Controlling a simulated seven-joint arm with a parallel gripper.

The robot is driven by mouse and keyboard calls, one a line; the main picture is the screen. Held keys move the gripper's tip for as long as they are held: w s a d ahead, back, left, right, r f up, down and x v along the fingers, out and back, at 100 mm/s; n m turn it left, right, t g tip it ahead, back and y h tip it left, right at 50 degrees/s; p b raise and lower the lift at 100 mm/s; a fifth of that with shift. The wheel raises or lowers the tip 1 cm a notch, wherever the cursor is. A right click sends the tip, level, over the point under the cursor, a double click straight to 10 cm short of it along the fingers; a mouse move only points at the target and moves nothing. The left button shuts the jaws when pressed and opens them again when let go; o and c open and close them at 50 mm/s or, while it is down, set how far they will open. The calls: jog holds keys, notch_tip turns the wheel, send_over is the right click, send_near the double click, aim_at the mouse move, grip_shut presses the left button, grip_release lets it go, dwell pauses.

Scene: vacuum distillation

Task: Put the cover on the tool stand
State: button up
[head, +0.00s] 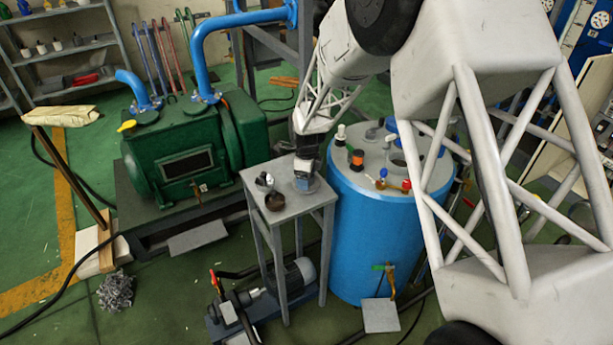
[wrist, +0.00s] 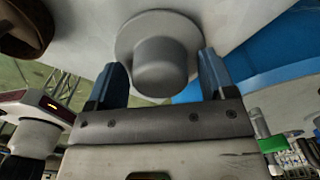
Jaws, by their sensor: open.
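A grey round cover (wrist: 160,50), a wide flat disc with a thick cylindrical knob, rests on a grey tabletop in the wrist view. In the head view only its disc edge (head: 304,187) shows under my gripper (head: 306,172). In the wrist view my gripper (wrist: 163,76) is open, with one blue finger on each side of the knob. A gap shows beside the knob, so the fingers do not look closed on it. I cannot tell for sure which thing is the tool stand. The grey small table (head: 255,188) carries the cover.
A dark brown round piece (head: 275,201) and a small silver-and-dark item (head: 264,180) stand on the table left of my gripper. A blue tank (head: 365,235) with bottles and fittings on top stands close at right. A green pump (head: 190,150) stands at left.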

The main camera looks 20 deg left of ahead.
jog(key=shift+r, duration=0.1)
notch_tip(320, 180, up, 12)
dwell(0.7)
dwell(0.8)
jog(key=s+d+r+n, duration=0.3)
jog(key=s+d+r, duration=0.2)
jog(key=d, duration=0.3)
jog(key=s+d+r+n+t, duration=0.1)
jog(key=s+d+r+n, duration=0.1)
jog(key=s+d+r, duration=0.35)
jog(key=s+d+r+n, duration=0.3)
jog(key=d+r, duration=0.3)
jog(key=d, duration=0.5)
jog(key=s+d+n, duration=0.5)
jog(key=s+d, duration=0.3)
jog(key=s, duration=0.5)
jog(key=s+d+r+n+t, duration=0.1)
jog(key=s+d+n, duration=0.3)
jog(key=s+d, duration=0.4)
jog(key=s, duration=0.5)
jog(key=shift+s+n+t, duration=0.2)
jog(key=shift+n+t, duration=0.1)
jog(key=shift+n, duration=0.1)
